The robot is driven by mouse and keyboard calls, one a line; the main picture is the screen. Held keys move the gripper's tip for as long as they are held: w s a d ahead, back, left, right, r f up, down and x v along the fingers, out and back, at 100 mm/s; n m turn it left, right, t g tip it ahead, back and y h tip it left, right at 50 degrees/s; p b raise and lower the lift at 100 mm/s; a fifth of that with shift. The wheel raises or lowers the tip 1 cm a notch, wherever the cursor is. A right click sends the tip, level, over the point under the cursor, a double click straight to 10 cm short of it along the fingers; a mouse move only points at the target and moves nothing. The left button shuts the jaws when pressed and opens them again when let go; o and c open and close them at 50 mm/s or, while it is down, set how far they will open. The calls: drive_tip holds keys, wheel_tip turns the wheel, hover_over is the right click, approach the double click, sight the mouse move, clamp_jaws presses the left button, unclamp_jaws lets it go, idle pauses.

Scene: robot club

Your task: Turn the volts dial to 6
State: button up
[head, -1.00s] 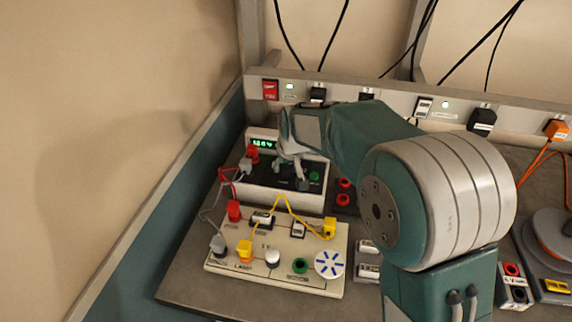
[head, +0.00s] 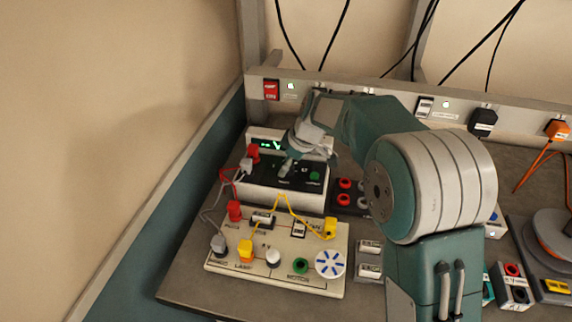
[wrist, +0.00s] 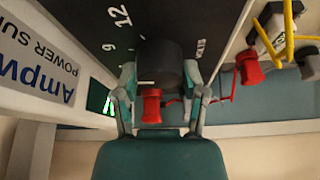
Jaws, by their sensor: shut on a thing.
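The power supply (head: 250,193) stands at the back left of the bench, with a black front panel and a green-lit display (head: 266,145). In the wrist view the dark round volts dial (wrist: 160,62) sits between the two fingers of my gripper (wrist: 161,78), which is shut on it. In the head view my gripper (head: 287,166) leans over the panel and hides the dial and part of the display.
A cream circuit board (head: 225,262) with a lamp, motor and yellow leads lies in front of the supply. Red plugs and leads (head: 252,152) stand at the supply's left, close to my gripper. A socket strip (head: 385,102) runs along the back wall.

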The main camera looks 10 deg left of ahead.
drive_tip(key=shift+d+f+n+g, duration=0.15)
drive_tip(key=shift+n+g, duration=0.2)
drive_tip(key=shift+n, duration=0.6)
drive_tip(key=shift+a+f+n+g, duration=0.1)
drive_tip(key=shift+n+g, duration=0.25)
drive_tip(key=shift+n, duration=0.6)
drive_tip(key=o, duration=1.1)
drive_tip(key=shift+w, duration=0.1)
drive_tip(key=shift+r, duration=0.25)
drive_tip(key=shift+d+r, duration=0.15)
drive_tip(key=shift+r, duration=0.2)
drive_tip(key=v, duration=1.1)
drive_tip(key=shift+w, duration=0.2)
